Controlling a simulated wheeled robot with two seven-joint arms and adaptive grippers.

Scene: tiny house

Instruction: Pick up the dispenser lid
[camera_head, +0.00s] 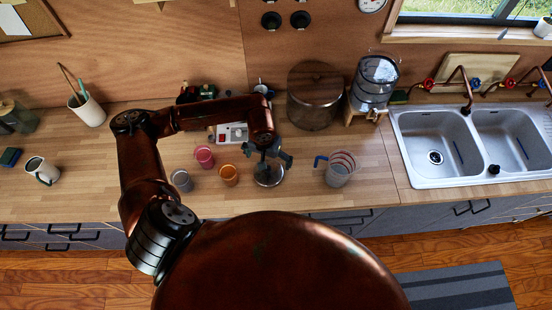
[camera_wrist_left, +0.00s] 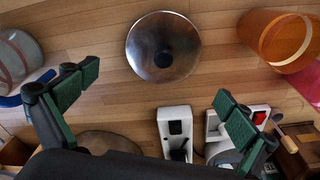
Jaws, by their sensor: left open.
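The dispenser lid (camera_wrist_left: 163,52) is a round, shiny metal disc with a dark knob at its middle. It lies on the wooden counter near the front edge, and in the head view (camera_head: 268,178) it is partly hidden by my gripper. My left gripper (camera_head: 270,158) hangs over the lid, open and empty. In the left wrist view, its green-padded fingers (camera_wrist_left: 157,92) are spread wide, with the lid beyond the fingertips and not between them. The metal and glass dispenser (camera_head: 374,85) stands on a wooden stand at the back. My right gripper is not in view.
An orange cup (camera_head: 229,175), pink cup (camera_head: 204,157) and grey cup (camera_head: 181,181) stand left of the lid. A measuring jug (camera_head: 339,169) stands to its right. Behind are a large pot (camera_head: 315,95) and a white socket strip (camera_head: 233,133). A double sink (camera_head: 470,143) is at right.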

